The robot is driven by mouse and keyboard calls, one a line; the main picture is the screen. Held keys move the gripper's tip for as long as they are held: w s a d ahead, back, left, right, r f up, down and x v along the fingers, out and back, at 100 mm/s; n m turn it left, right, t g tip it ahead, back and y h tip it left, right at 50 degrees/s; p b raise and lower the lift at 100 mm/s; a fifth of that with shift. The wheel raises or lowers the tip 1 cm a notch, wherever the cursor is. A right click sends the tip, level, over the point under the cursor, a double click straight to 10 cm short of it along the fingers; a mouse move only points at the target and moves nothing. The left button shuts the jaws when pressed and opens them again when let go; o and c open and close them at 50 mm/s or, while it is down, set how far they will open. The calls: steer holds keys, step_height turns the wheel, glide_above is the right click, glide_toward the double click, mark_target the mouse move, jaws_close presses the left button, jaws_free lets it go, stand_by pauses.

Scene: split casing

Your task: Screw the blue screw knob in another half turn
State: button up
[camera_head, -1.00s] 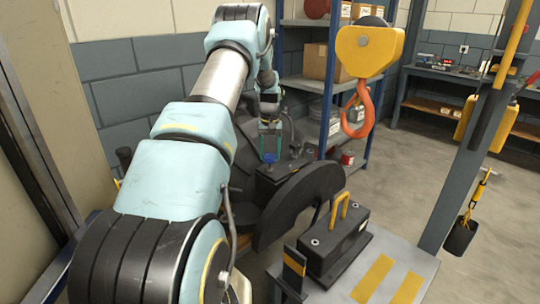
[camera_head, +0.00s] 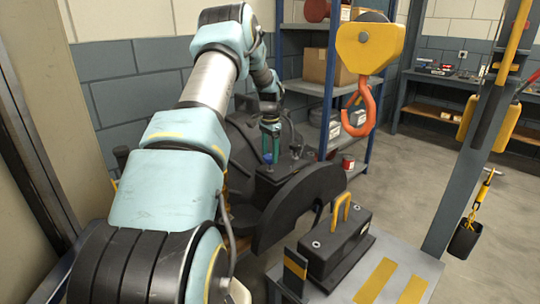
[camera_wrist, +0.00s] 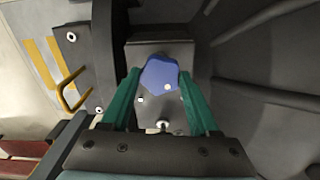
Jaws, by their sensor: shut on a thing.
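The blue screw knob (camera_wrist: 160,75) is a lobed head over the dark block of the casing, and it sits between the two green fingers in the wrist view. My gripper (camera_wrist: 160,82) is shut on it, one finger on each side. In the head view, my gripper (camera_head: 270,145) points down with the small blue knob (camera_head: 268,158) at its fingertips. The dark casing (camera_head: 298,205) with its large curved half lies below. The screw's shaft is hidden under the knob.
A black block with a yellow handle (camera_head: 335,238) stands on a grey table (camera_head: 420,270) with yellow stripes in front. An orange crane hook (camera_head: 360,105) hangs to the right of my arm. Blue shelving (camera_head: 330,110) stands behind.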

mark_target(270, 156)
steer(key=m, duration=1.2)
steer(key=shift+m+p, duration=0.35)
steer(key=shift+m, duration=0.05)
steer(key=m+p, duration=0.1)
steer(key=m, duration=0.5)
steer(key=shift+r, duration=0.1)
steer(key=m+p, duration=0.1)
steer(key=m, duration=0.5)
steer(key=shift+m, duration=0.3)
steer(key=o, duration=1.4)
steer(key=shift+c, duration=0.2)
step_height(270, 156, up, 11)
steer(key=b, duration=0.2)
steer(key=shift+b, duration=0.4)
